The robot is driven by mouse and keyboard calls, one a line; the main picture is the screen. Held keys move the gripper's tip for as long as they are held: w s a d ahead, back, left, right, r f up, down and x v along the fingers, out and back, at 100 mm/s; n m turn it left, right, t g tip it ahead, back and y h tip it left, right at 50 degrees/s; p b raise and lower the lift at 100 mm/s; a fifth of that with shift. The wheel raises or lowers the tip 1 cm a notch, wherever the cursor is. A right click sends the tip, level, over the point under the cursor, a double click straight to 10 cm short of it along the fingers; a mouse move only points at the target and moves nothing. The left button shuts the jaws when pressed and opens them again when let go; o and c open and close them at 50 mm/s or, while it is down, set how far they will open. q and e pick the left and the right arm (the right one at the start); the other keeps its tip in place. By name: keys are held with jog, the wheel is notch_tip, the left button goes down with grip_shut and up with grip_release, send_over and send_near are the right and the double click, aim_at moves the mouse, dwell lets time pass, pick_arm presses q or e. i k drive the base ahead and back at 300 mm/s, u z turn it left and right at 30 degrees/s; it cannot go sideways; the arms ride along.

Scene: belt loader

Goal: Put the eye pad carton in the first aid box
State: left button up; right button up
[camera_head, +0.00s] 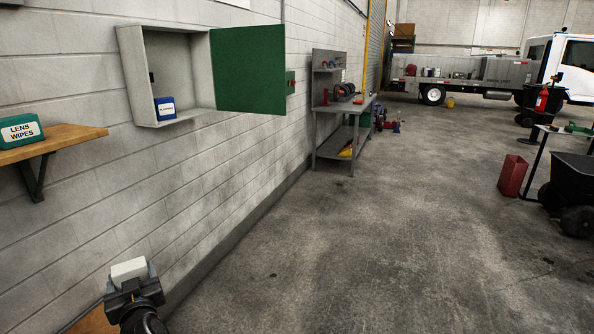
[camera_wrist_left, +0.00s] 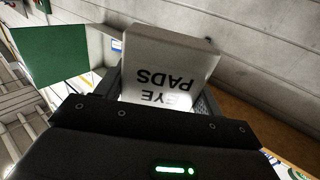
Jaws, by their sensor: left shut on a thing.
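My left gripper (camera_head: 130,284) is shut on the white eye pad carton (camera_head: 129,270), low by the wall at the bottom left of the head view. In the left wrist view the eye pad carton (camera_wrist_left: 168,68) sits between the fingers of my left gripper (camera_wrist_left: 165,88), its "EYE PADS" lettering upside down. The first aid box (camera_head: 189,121) hangs on the wall, upper left, with its green door swung open to the right. A small blue and white carton (camera_head: 165,108) stands inside at its lower left. My right gripper is not in view.
A wooden shelf (camera_head: 60,139) on the wall at the left bears a green "LENS WIPES" carton (camera_head: 20,130). A grey workbench (camera_head: 343,133) stands along the wall further back. The floor between is clear.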

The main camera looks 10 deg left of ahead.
aim_at(192, 113)
jog(key=i, duration=3.2)
jog(key=u, duration=0.65)
